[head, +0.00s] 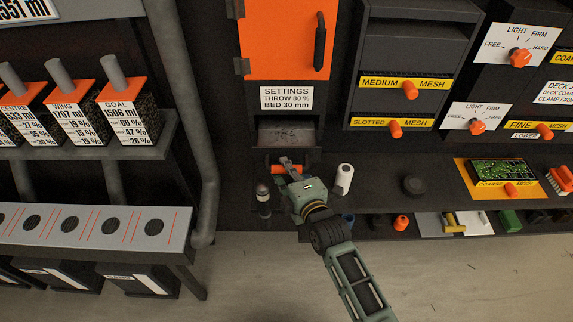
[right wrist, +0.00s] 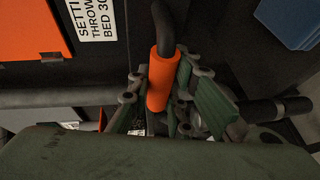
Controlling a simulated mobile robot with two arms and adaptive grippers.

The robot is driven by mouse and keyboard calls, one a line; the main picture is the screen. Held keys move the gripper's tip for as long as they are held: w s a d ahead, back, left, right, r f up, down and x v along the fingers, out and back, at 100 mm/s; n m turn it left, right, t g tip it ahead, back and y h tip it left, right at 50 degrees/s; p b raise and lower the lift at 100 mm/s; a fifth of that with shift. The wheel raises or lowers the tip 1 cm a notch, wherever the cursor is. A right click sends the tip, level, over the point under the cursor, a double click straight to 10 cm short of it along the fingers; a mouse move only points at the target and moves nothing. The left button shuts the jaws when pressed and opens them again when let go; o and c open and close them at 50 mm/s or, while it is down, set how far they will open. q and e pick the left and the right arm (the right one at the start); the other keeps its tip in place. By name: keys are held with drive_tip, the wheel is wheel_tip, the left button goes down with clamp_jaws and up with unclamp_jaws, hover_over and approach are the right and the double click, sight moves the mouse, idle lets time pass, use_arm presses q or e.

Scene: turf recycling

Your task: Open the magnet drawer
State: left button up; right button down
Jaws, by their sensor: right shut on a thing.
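An orange handle (head: 284,169) with dark mounts sits low on the dark machine, under the sign reading "SETTINGS THROW 80 % BED 30 mm". I take it as the magnet drawer's handle. A dark grey recess or drawer front (head: 288,134) is just above it; I cannot tell how far the drawer stands out. My right gripper (head: 289,166) is at the handle, its fingers closed on it. In the right wrist view, the orange grip (right wrist: 162,78) on a dark curved bar stands between the fingers, which partly hide its lower end. My left gripper is in neither view.
A dark bottle (head: 263,200) stands left of my gripper and a white roll (head: 344,179) right of it on the dark bench. An orange door (head: 287,40) is above. A grey pipe (head: 207,180) runs down at left.

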drive_tip(key=shift+s, duration=0.1)
drive_tip(key=c, duration=1.6)
unclamp_jaws()
drive_tip(key=v, duration=1.2)
drive_tip(key=shift+r, duration=0.1)
